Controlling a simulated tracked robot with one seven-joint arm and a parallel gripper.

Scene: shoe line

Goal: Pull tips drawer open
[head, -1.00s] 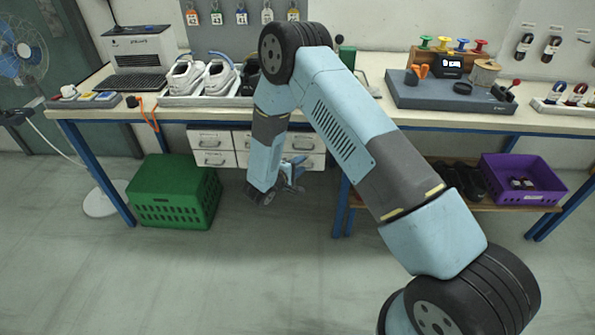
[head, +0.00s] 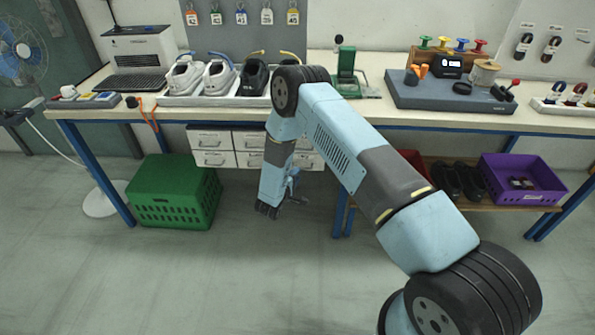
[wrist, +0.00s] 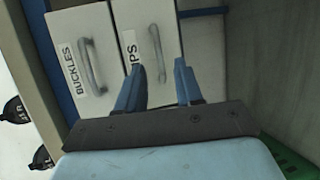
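The tips drawer (wrist: 143,20) has a white front with a label partly covered by a finger, so that only "PS" shows. It looks shut. Its grey bar handle (wrist: 158,55) is seen beyond the gap between my fingertips. My gripper (wrist: 160,75) is open and empty, its two blue fingers pointing at the drawer. I cannot tell whether the fingertips touch the handle. In the head view my gripper (head: 294,188) is in front of the white drawer unit (head: 213,149) under the bench, partly hidden by my arm, which also covers some drawer fronts.
The buckles drawer (wrist: 75,35), with its own handle, is just left of the tips drawer in the wrist view. A green crate (head: 172,195) stands on the floor left of the drawers. A blue bench leg (head: 341,208) is to the right. A purple crate (head: 525,180) sits on the lower shelf.

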